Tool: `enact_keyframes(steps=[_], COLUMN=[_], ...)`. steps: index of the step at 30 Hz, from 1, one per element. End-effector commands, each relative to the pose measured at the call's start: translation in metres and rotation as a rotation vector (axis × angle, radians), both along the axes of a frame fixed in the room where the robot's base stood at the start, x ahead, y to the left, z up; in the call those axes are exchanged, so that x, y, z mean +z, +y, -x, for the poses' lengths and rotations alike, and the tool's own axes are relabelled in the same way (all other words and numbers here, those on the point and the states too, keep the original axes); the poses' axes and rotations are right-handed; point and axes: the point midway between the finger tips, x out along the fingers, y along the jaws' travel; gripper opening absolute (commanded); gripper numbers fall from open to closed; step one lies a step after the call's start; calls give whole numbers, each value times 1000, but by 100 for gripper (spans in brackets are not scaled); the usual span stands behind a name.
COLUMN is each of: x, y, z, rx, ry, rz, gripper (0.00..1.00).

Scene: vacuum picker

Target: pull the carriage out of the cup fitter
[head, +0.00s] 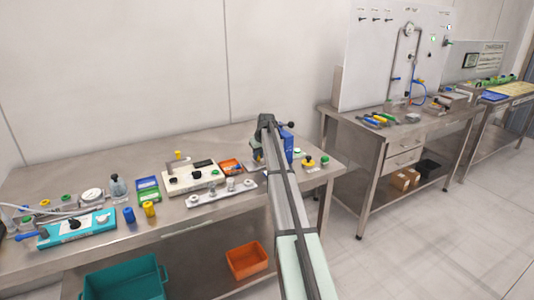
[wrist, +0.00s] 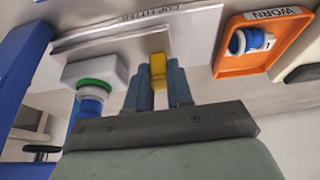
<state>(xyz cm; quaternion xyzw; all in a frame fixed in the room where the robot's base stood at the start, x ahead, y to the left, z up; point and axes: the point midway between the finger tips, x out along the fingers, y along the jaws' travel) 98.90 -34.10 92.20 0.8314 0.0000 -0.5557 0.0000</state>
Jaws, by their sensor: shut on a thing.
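The cup fitter (wrist: 108,48) shows in the wrist view as a pale metal plate marked CUP FITTER along its edge. A yellow grip (wrist: 158,68) stands out from it, apparently the carriage's handle. My gripper (wrist: 156,82) is shut on this yellow grip, with a blue-grey finger on either side. The rest of the carriage cannot be made out clearly. In the head view, my arm covers much of the fitter; a blue part (head: 287,141) shows beside the arm on the bench.
In the wrist view, a white block with a green ring (wrist: 94,83) and blue part is close left of my fingers. An orange WORN tray (wrist: 222,66) holding a blue-and-white cup (wrist: 250,41) is at right.

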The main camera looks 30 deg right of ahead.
Motion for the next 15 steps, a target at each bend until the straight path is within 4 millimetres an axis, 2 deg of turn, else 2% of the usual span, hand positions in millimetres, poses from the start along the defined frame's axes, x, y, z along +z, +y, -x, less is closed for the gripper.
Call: enact_keyframes(steps=[1, 6, 15], x=[0, 0, 1], y=[16, 46, 55], z=[1, 1, 0], rx=[4, 2, 1], ry=[-1, -1, -1], rz=[0, 1, -2], gripper=[0, 0, 0])
